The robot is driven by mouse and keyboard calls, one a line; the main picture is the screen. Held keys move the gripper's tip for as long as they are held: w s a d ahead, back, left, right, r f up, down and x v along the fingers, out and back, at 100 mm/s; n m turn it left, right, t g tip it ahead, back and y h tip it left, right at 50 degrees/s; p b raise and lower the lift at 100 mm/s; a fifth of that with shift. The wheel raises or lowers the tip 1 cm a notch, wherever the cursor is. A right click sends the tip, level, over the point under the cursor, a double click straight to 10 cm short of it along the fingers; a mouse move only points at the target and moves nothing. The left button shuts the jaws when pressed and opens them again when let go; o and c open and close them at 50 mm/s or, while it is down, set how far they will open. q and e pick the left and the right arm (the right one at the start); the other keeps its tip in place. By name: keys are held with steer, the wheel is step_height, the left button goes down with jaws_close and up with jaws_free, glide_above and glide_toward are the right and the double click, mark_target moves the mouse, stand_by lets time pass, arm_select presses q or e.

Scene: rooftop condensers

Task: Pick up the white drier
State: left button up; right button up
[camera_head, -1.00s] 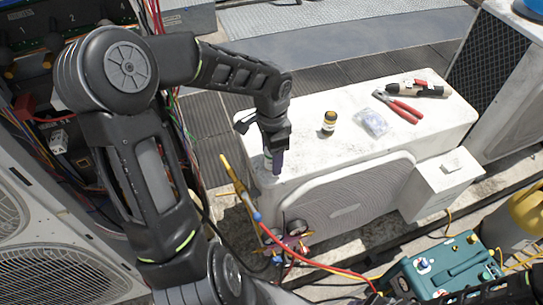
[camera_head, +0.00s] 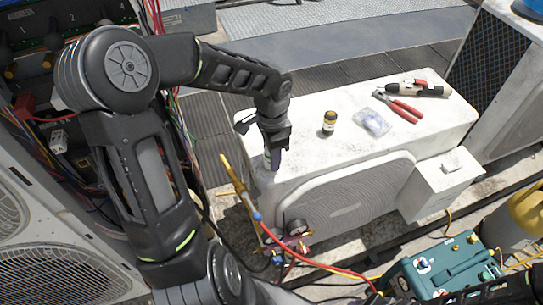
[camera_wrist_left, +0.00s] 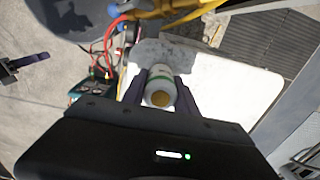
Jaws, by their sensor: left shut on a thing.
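The white drier (camera_wrist_left: 160,84) is a small white cylinder with a green band and a copper-coloured end, seen in the left wrist view. My left gripper (camera_wrist_left: 160,92) is shut on it, with one dark finger on each side. In the head view my left gripper (camera_head: 273,158) is over the near left corner of the white condenser unit (camera_head: 345,140), and its fingers mostly hide the drier. I cannot tell how far the drier is above the top. My right gripper (camera_wrist_left: 22,65) shows at the left edge of the left wrist view; its jaw opening is unclear.
On the unit's top lie a dark jar with a yellow label (camera_head: 329,122), a clear bag (camera_head: 372,122), red pliers (camera_head: 399,106) and a tan-and-black tool (camera_head: 419,89). A gauge with hoses (camera_head: 293,230) is at the unit's front left. A teal machine (camera_head: 440,268) stands below right.

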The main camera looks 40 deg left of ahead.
arm_select(q)
jaws_close()
stand_by(0.3)
step_height(320, 180, up, 10)
steer(key=shift+r, duration=0.1)
stand_by(0.4)
stand_by(0.4)
jaws_free()
jaws_close()
